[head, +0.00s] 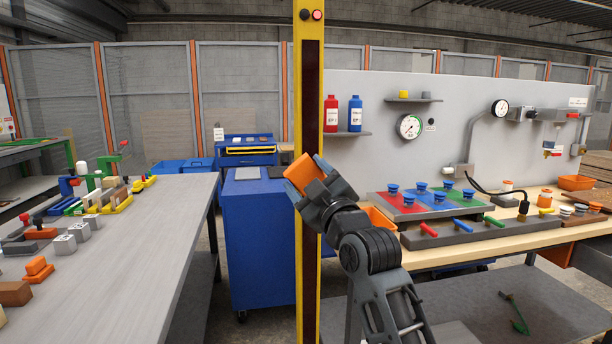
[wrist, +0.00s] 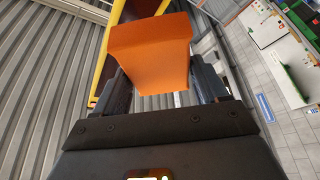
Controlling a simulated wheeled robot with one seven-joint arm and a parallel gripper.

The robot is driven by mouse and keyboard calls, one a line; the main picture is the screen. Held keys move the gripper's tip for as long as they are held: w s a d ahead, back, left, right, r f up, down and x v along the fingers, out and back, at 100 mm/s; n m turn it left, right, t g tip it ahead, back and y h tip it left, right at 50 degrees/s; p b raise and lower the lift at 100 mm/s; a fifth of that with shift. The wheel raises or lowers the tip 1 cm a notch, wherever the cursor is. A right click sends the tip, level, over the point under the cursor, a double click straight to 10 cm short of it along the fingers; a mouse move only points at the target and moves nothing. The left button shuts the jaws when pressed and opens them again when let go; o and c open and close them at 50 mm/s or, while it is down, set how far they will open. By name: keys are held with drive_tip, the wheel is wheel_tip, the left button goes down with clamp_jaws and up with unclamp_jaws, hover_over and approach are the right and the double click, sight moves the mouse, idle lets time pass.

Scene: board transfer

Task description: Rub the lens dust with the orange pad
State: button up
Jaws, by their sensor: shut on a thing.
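My gripper (head: 305,177) is shut on the orange pad (head: 299,170) and holds it up in front of the yellow post. In the wrist view the pad (wrist: 150,55) sits between the two fingers of my gripper (wrist: 160,88). The yellow post (head: 298,90) stands upright in the middle, with a long dark lens strip (head: 311,95) down its face. The pad overlaps part of the post in the head view; I cannot tell whether it touches. No dust shows clearly on the strip, and my gripper and arm hide part of it.
A grey table (head: 140,265) with blocks and clamps is at left. A blue cabinet (head: 258,245) stands behind the post. At right, a wooden bench (head: 450,255) carries coloured plates with blue knobs (head: 420,187). Red (head: 331,115) and blue bottles (head: 355,115) stand on a wall shelf.

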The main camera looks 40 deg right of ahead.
drive_tip(key=shift+s+a, duration=0.1)
drive_tip(key=shift+s+a, duration=0.4)
drive_tip(key=shift+s, duration=0.2)
drive_tip(key=shift+s+a, duration=0.35)
drive_tip(key=shift+s, duration=0.2)
